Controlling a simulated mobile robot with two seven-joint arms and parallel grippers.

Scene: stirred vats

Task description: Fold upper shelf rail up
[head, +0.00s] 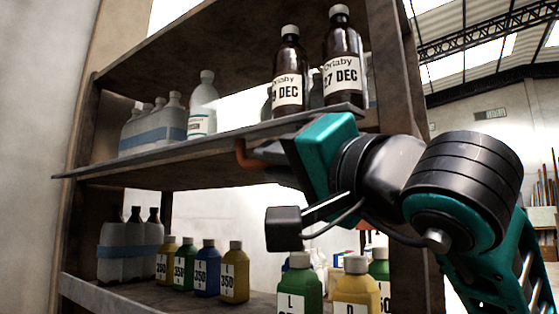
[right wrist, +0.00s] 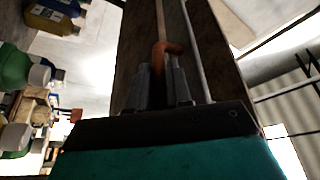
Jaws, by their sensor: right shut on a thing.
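The upper shelf rail (head: 200,143) is a thin grey metal strip along the front edge of the upper shelf. It looks nearly flat and juts outward, below the bottle bases, and its left end sticks out past the shelf post. An orange hooked handle (head: 247,157) hangs under it near the middle. My right gripper (head: 272,153) is shut on this handle from the right. In the right wrist view the handle (right wrist: 166,48) rises from between the two grey fingers (right wrist: 166,85), with the pale rail edge (right wrist: 196,50) beside it. My left gripper is not in view.
Brown bottles (head: 342,70) and white bottles (head: 202,105) stand on the upper shelf, close behind the rail. The lower shelf holds wrapped bottles (head: 130,248) and coloured bottles (head: 207,270), behind a grey lower rail (head: 105,300). A wooden post (head: 412,180) stands behind my right arm.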

